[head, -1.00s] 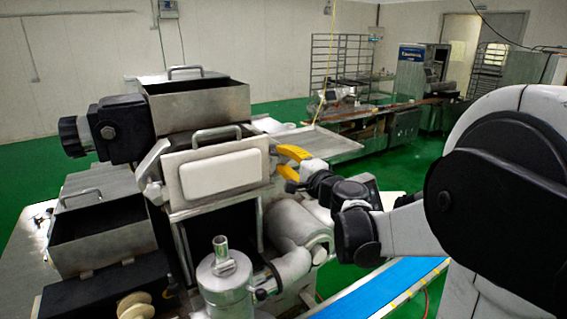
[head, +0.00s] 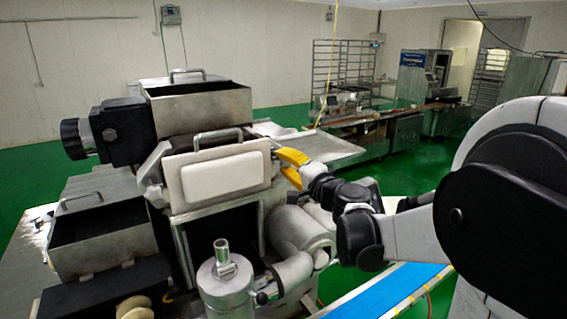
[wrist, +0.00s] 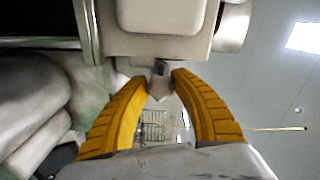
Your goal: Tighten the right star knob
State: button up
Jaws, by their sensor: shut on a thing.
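The encrusting machine has a front plate with a white padded panel (head: 221,173) and a handle on top. My gripper (head: 280,156) reaches in from the right, its yellow fingers at the plate's right edge. In the wrist view the two yellow fingers (wrist: 162,80) curve in on a small pale grey piece, the right star knob (wrist: 160,91), just below the machine's pale block (wrist: 165,42). The fingers are shut on it, one on each side. Most of the knob's shape is hidden by the fingers; in the head view it cannot be made out.
A metal cylinder with an upright tube (head: 223,283) stands in front of the machine, with a rounded motor housing (head: 303,232) behind it. A blue conveyor belt (head: 375,294) lies below my arm. A metal hopper (head: 198,108) sits on top of the machine.

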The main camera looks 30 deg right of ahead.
jog(key=o, duration=1.2)
jog(key=s, duration=1.2)
jog(key=shift+d, duration=0.2)
